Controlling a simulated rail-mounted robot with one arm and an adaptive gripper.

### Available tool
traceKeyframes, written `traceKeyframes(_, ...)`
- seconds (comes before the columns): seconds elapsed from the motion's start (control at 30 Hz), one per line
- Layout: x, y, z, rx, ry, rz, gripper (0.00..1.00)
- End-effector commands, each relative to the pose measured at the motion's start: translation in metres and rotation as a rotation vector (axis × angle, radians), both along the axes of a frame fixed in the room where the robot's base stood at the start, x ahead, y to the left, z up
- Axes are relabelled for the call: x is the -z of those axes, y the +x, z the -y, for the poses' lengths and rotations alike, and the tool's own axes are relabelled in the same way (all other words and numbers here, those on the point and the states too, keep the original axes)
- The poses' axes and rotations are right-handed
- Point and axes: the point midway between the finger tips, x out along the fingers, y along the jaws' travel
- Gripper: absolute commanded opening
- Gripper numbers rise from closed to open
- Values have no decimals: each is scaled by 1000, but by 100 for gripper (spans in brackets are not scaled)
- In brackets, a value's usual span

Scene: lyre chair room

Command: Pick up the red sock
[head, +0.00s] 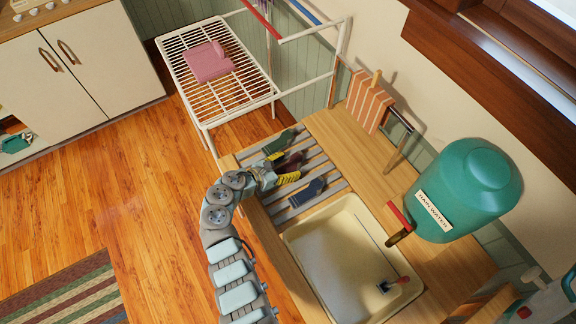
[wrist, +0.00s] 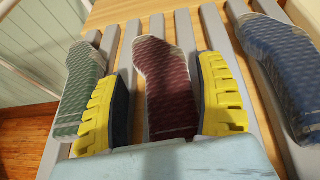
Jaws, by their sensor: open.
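The red sock (wrist: 168,88) is dark maroon with a dotted pattern and lies along the grey slats of the rack (head: 262,215) beside the sink. My gripper (wrist: 165,85) is open, its yellow-padded fingers on either side of the red sock. I cannot tell whether they touch it. The near end of the sock is hidden behind the gripper's pale blue body. In the head view my gripper (head: 284,168) is over the rack and the red sock (head: 292,158) shows only partly. A green sock (wrist: 80,88) lies left of the fingers, a blue sock (wrist: 280,70) to the right.
A teal water tank (head: 466,190) stands at the right. A white wire rack (head: 182,85) bears a pink cloth (head: 208,62).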

Motion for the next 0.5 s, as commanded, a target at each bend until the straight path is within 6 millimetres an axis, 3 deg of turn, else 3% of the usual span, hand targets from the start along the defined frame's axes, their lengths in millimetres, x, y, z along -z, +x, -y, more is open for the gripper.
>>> traceKeyframes(0.07, 0, 0, 1, 2, 0, -1, 72)
traceKeyframes(0.2, 0, 0, 1, 1, -1, 1, 34)
traceKeyframes(0.23, 0, 0, 1, 1, -1, 1, 29)
traceKeyframes(0.5, -2, 0, 0, 1, -1, 3, 29)
